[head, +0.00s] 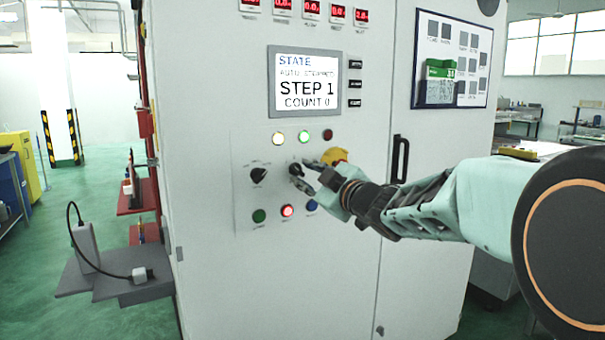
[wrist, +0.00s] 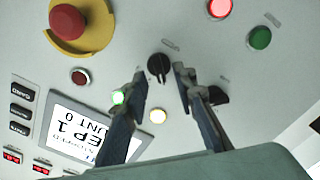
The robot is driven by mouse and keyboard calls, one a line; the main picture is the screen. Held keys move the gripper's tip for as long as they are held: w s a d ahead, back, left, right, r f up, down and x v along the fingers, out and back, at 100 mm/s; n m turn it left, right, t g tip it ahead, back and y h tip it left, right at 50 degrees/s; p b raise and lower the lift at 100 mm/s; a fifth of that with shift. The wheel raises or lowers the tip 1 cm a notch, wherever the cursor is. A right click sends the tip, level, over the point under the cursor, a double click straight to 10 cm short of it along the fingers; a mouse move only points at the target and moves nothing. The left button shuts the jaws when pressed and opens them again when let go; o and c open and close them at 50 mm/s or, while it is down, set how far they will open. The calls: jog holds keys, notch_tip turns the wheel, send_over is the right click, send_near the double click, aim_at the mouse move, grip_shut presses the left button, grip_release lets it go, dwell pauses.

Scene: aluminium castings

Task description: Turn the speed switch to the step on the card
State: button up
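A control panel (head: 245,215) on a white cabinet carries two black rotary switches. The left switch (head: 258,175) is clear of my gripper in the head view, and it shows partly behind a finger in the wrist view (wrist: 218,96). The other switch (wrist: 158,68) lies between my fingertips, knob still visible. My gripper (head: 304,172) is open at this switch, also in the wrist view (wrist: 160,70); contact cannot be told. Switch labels are too small to read. The screen (head: 305,82) reads STEP 1, COUNT 0. No readable step card shows; a board (head: 450,62) holds small sheets.
A red emergency button on yellow (wrist: 68,22) sits close beside the switch. Lit lamps include white, green (head: 303,137) and red (head: 287,210). A door handle (head: 400,158) is right of the panel. A grey shelf (head: 120,290) juts out at left.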

jog(key=v, duration=1)
jog(key=shift+d, duration=0.15)
